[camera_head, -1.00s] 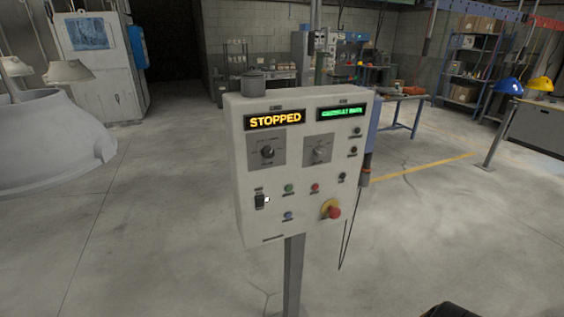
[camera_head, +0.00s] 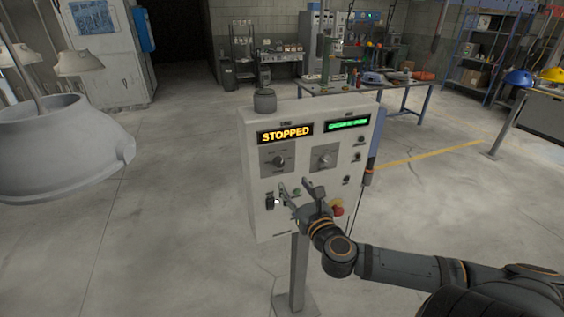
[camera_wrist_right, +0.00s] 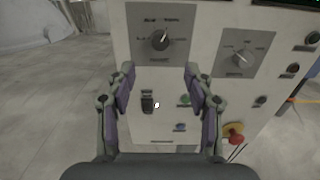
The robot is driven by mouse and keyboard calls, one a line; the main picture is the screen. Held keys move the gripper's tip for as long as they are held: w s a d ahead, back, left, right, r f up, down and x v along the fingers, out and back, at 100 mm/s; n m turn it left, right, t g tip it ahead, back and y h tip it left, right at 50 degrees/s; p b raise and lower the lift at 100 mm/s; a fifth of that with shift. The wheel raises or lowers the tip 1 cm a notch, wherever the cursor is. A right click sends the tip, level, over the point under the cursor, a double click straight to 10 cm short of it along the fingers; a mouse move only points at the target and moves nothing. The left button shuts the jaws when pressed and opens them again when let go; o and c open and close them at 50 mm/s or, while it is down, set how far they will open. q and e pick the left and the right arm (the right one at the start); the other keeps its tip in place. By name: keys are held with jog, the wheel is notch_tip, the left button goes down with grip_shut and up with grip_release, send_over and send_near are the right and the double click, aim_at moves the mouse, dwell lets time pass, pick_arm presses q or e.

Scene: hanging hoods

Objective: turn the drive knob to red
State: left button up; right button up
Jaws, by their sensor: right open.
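Two knobs sit on grey plates below: a dark left knob (camera_head: 279,160) and a lighter right knob (camera_head: 323,158). They also show in the right wrist view, the left knob (camera_wrist_right: 161,41) and the right knob (camera_wrist_right: 240,58). Their labels are too small to read, so I cannot tell which is the drive knob. My right gripper (camera_head: 296,186) is open and empty before the panel, below the left knob. My left gripper is out of view.
A black switch (camera_wrist_right: 147,102), a green button (camera_wrist_right: 185,99) and a red emergency stop (camera_wrist_right: 236,130) sit lower on the panel. A large white hood (camera_head: 50,150) hangs at the left. A workbench (camera_head: 345,88) stands behind; the floor around the post is clear.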

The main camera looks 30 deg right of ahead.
aim_at(280, 165)
jog(key=b+x, duration=0.1)
jog(key=x, duration=0.9)
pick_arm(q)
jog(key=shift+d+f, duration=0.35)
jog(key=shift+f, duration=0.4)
pick_arm(e)
jog(key=shift+w+f, duration=0.1)
jog(key=shift+w, duration=0.2)
jog(key=shift+c, duration=0.4)
grip_shut()
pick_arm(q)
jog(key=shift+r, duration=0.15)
